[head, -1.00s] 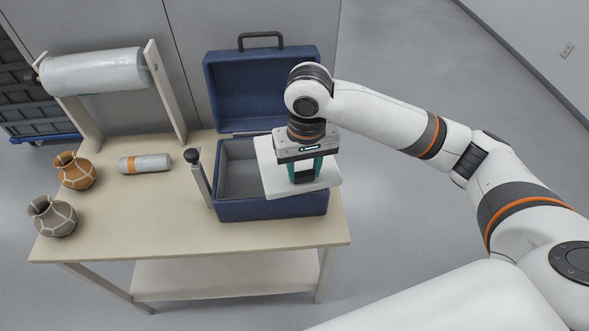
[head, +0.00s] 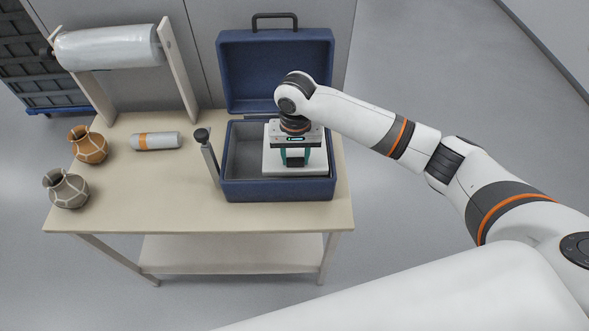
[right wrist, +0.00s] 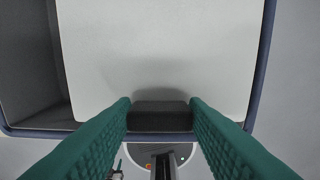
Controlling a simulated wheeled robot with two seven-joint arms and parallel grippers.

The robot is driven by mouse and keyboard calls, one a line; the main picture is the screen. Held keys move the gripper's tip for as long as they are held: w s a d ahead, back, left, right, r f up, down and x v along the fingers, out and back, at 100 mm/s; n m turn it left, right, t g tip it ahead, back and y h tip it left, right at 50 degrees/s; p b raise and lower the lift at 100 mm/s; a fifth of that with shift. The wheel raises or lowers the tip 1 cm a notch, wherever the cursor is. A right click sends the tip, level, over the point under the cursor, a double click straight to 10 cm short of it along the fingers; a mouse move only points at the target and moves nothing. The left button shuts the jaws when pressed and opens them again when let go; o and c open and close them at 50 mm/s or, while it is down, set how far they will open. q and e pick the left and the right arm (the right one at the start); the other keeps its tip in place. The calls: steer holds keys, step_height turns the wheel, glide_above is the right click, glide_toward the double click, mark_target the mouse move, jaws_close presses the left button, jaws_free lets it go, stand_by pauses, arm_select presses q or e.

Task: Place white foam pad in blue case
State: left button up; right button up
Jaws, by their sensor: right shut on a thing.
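The blue case (head: 277,191) stands open on the table, its lid (head: 275,70) upright at the back. My right gripper (head: 295,160) points down over the right part of the case, shut on the white foam pad (head: 280,170). The pad lies about level, within the case's outline toward its right wall; I cannot tell whether it touches the floor. In the right wrist view the pad (right wrist: 160,50) fills the middle, a dark block (right wrist: 160,116) on it sits between my green fingers, and the case rim shows around it. My left gripper is not in view.
A post with a black knob (head: 202,135) stands at the case's left side. An orange-banded grey roll (head: 156,141), a brown pot (head: 88,146) and a grey pot (head: 67,189) are on the left. A wrap roll (head: 108,46) stands behind. The table front (head: 200,210) is clear.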

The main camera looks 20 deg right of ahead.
mark_target(295, 172)
steer(key=shift+f, duration=3.45)
steer(key=shift+f, duration=0.1)
steer(key=o, duration=1)
steer(key=shift+c, duration=0.2)
step_height(295, 172, up, 12)
steer(key=shift+r, duration=0.15)
steer(key=shift+a, duration=0.1)
